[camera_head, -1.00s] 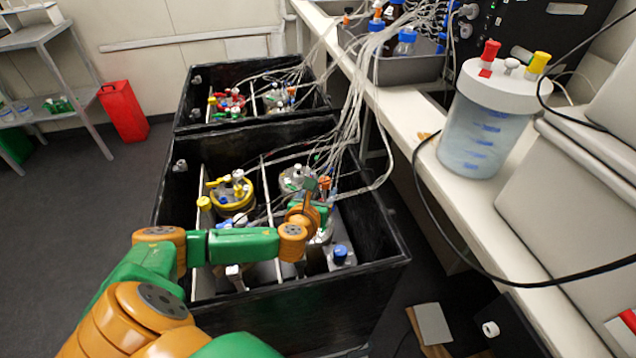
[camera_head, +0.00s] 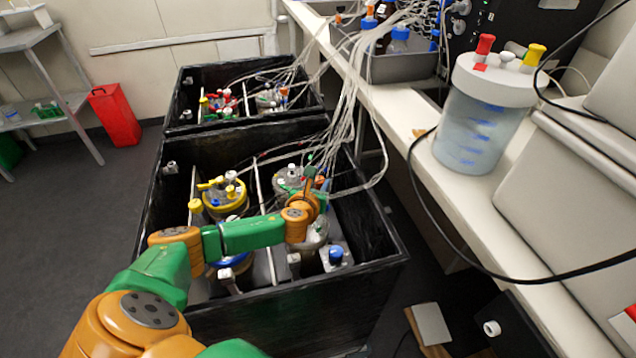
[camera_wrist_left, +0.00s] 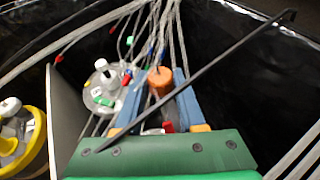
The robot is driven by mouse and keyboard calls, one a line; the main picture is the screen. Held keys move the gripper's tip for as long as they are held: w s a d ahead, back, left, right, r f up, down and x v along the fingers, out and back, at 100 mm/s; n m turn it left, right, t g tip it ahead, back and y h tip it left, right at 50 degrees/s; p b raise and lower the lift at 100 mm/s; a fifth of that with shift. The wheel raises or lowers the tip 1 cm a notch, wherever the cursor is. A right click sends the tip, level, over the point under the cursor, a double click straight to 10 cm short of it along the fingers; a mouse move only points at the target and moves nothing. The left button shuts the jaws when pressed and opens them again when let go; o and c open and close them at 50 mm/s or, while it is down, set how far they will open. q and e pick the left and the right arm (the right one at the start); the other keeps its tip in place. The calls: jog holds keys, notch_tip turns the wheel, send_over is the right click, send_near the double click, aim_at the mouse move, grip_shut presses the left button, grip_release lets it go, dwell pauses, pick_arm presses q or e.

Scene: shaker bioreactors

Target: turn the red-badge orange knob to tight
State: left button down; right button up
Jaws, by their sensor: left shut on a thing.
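The orange knob (camera_wrist_left: 160,78) stands between the two blue fingers of my left gripper (camera_wrist_left: 158,84) in the left wrist view. The gripper is shut on it. A small red patch (camera_wrist_left: 168,127) shows between the fingers near the palm, and I cannot tell whether it is the badge. In the head view my left gripper (camera_head: 313,182) is over the right-hand compartment of the nearer black box (camera_head: 345,284), and my wrist largely hides the knob. My right gripper is not in view.
A yellow-ringed vessel (camera_head: 222,210) sits left of the white divider (camera_head: 266,200). A grey-lidded vessel top (camera_wrist_left: 103,88) stands left of the gripper. Many tubes (camera_head: 350,120) run up to the bench (camera_head: 405,110). A dark rod (camera_wrist_left: 205,72) crosses the wrist view.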

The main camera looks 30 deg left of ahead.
pick_arm(q)
jog(key=shift+a+r+m+t+h, duration=0.1)
jog(key=shift+a+m+t+h, duration=0.15)
jog(key=shift+m+h, duration=1.25)
jog(key=shift+h, duration=0.2)
jog(key=c, duration=0.5)
grip_release()
jog(key=shift+s, duration=0.1)
jog(key=p+v, duration=0.1)
jog(key=v, duration=0.6)
